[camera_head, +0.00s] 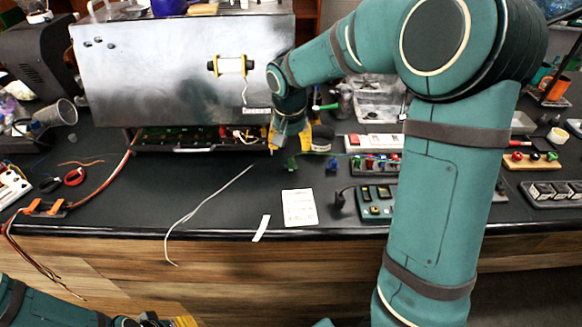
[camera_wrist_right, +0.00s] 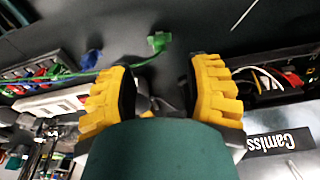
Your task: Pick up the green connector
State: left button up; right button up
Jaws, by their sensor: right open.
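The green connector (camera_head: 292,163) lies on the dark bench top in front of the machine, on the end of a thin green wire. In the right wrist view the green connector (camera_wrist_right: 158,41) shows just beyond the gap between my fingertips. My right gripper (camera_head: 295,136) is above and behind it, near the machine's front right corner. Its yellow fingers (camera_wrist_right: 160,75) are spread apart with nothing between them. My left gripper (camera_head: 170,321) shows only as a sliver at the bottom edge, so its jaws cannot be judged.
A blue connector (camera_wrist_right: 92,57) lies close to the green one. The metal machine (camera_head: 180,80) with its open lower bay stands behind. A connector rack (camera_head: 375,167) and a switch box (camera_head: 376,205) are to the right. A white card (camera_head: 299,208) and grey cable (camera_head: 205,200) lie in front.

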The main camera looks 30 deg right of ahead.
aim_at(291, 160)
jog(key=f, duration=0.2)
jog(key=f+b, duration=0.1)
jog(key=f, duration=0.2)
jog(key=w+d+f+b, duration=0.1)
jog(key=f, duration=0.2)
jog(key=shift+f, duration=0.1)
jog(key=shift+o, duration=0.2)
grip_shut()
